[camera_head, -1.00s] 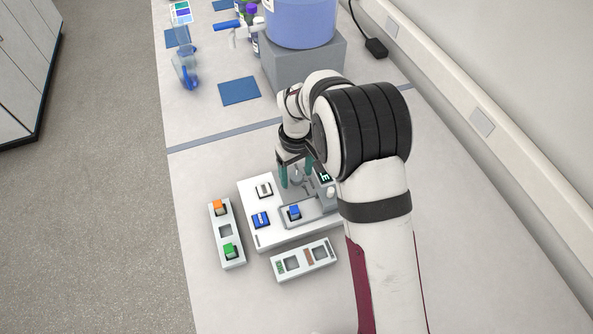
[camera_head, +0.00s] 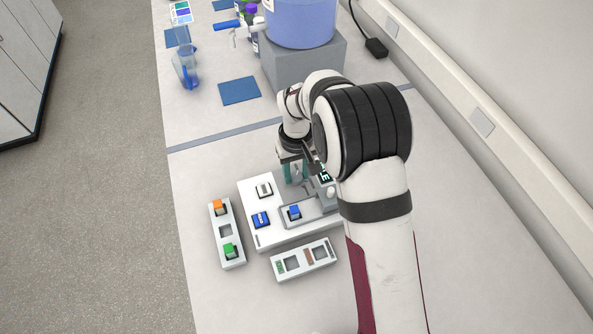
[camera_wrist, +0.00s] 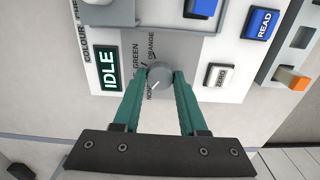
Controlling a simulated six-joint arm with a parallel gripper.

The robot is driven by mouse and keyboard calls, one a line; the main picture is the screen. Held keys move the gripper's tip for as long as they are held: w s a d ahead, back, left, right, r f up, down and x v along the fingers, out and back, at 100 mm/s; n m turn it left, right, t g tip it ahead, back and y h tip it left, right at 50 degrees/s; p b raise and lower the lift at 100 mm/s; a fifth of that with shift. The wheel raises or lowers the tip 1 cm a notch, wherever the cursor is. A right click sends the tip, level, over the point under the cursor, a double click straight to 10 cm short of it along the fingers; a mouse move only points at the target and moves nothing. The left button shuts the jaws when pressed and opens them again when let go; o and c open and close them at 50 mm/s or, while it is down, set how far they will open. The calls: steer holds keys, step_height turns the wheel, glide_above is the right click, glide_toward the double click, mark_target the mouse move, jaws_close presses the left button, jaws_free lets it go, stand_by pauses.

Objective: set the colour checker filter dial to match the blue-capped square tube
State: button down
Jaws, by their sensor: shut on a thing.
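The colour checker (camera_head: 262,238) is a white box with a grey panel. Its round grey filter dial (camera_wrist: 160,70) sits between the teal fingertips of my gripper (camera_wrist: 159,78), which is shut on it; the gripper also shows in the head view (camera_head: 296,177). Labels reading NONE, GREEN and one that looks like ORANGE surround the dial. A pale mark on the dial points toward the lower left, near NONE; its exact setting is hard to tell. The blue-capped square tube (camera_head: 294,212) stands in the checker's well; its blue cap shows at the wrist view's top edge (camera_wrist: 203,7).
The display (camera_wrist: 108,69) reads IDLE. A blue READ button (camera_wrist: 262,23) and a white ZERO button (camera_wrist: 221,75) are close by. One rack (camera_head: 226,252) holds orange- and green-capped tubes; another rack (camera_head: 304,260) stands in front.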

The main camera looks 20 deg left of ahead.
mark_target(297, 175)
steer(key=m, duration=0.6)
steer(key=shift+m, duration=0.3)
stand_by(0.5)
steer(key=shift+c, duration=2.2)
jaws_free()
step_height(297, 175, up, 16)
